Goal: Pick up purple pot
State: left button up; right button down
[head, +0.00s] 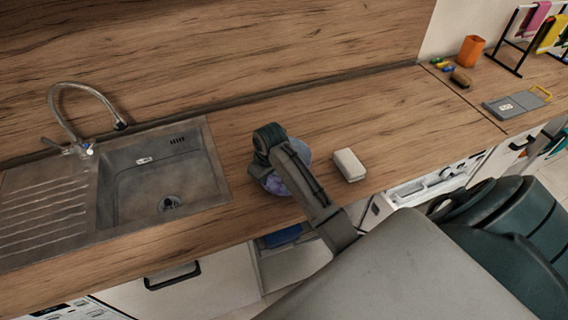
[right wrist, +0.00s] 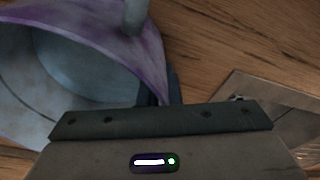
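The purple pot (head: 275,183) is at the counter's front edge, right of the sink, and mostly hidden under my right gripper (head: 268,148) in the head view. In the right wrist view the pot (right wrist: 120,50) fills the upper left, with its purple rim and pale grey-blue inside facing the camera. A dark finger part of the right gripper (right wrist: 170,88) shows right beside the pot's wall. I cannot tell whether the fingers are closed on the wall. My left gripper is not in view.
A steel sink (head: 215,190) with a tap (head: 75,100) lies left of the pot. A white sponge-like block (head: 348,164) lies close on the right. Farther right are an orange cup (head: 470,51), a brush (head: 460,79) and a grey board (head: 517,103). Counter behind the pot is clear.

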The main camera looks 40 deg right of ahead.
jog(key=shift+a, duration=0.15)
dwell(0.5)
jog(key=shift+w+r+b, duration=0.2)
jog(key=shift+r+b, duration=0.6)
jog(key=shift+r, duration=0.1)
jog(key=shift+s+r+b, duration=0.1)
jog(key=shift+r+b, duration=0.35)
jog(key=shift+r, duration=0.25)
jog(key=s+a+r+p, duration=0.1)
jog(key=s+a, duration=0.6)
jog(key=s, duration=0.7)
jog(key=shift+a+r, duration=0.15)
jog(key=shift+r, duration=0.2)
jog(key=shift+w, duration=0.15)
